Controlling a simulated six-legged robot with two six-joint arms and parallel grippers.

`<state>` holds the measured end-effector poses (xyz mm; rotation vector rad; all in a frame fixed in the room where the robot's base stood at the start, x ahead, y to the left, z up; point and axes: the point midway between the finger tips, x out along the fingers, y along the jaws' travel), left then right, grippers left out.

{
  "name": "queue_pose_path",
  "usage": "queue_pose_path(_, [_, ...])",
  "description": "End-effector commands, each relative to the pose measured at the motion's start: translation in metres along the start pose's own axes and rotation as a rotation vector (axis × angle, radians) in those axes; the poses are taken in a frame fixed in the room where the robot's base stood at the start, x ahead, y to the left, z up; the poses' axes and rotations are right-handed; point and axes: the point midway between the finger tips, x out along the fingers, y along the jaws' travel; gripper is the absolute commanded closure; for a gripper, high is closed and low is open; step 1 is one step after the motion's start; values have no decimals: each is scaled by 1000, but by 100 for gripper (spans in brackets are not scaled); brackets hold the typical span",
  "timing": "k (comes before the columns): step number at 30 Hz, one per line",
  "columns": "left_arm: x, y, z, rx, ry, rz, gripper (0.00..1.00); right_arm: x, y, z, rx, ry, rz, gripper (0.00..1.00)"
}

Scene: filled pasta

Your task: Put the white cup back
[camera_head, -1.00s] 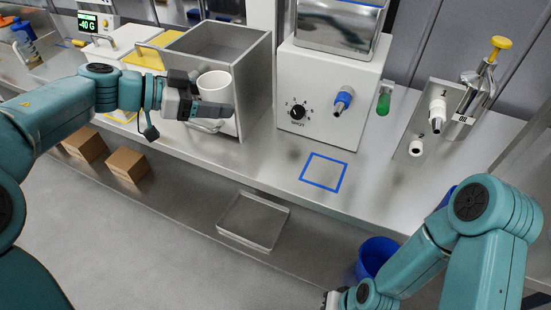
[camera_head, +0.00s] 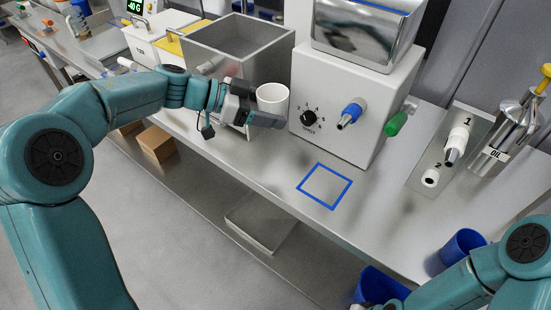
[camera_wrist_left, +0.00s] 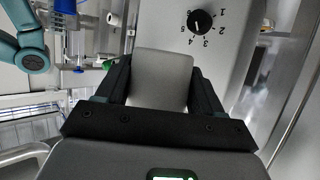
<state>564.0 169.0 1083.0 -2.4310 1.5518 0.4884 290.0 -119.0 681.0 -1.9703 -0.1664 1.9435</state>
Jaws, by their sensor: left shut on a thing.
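The white cup (camera_head: 272,97) is upright, held by my left gripper (camera_head: 262,117) in front of the white machine's left side, close to the open steel bin. In the left wrist view the cup (camera_wrist_left: 161,80) sits between the two dark fingers of my left gripper (camera_wrist_left: 162,90), which are shut on it. Whether its base touches the counter cannot be told. My right arm enters at the lower right of the head view; its gripper is not clearly visible.
A blue square outline (camera_head: 325,186) marks clear counter. The white dispensing machine (camera_head: 345,105) has a dial and a blue nozzle. The steel bin (camera_head: 240,48) stands behind my left gripper. A blue cup (camera_head: 463,250) is near the right edge. An oil bottle (camera_head: 510,130) stands far right.

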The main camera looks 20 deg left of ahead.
Motion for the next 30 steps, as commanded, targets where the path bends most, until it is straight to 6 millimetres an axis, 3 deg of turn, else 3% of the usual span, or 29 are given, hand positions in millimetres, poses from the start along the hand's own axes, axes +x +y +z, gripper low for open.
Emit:
queue_pose_path(1, [6,0,19,-7,-1,1,70,6,2,0,0,-1,0,100])
queue_pose_path(3, [14,1,38,-7,-1,2,70,10,4,0,0,-1,0,100])
queue_pose_path(9, [33,1,82,-3,-1,1,70,17,6,0,0,0,0,100])
queue_pose_path(21, [58,1,129,-2,-1,1,70,24,9,0,0,0,0,100])
queue_pose_path(30, [61,1,134,1,0,0,70,24,8,0,0,0,0,100])
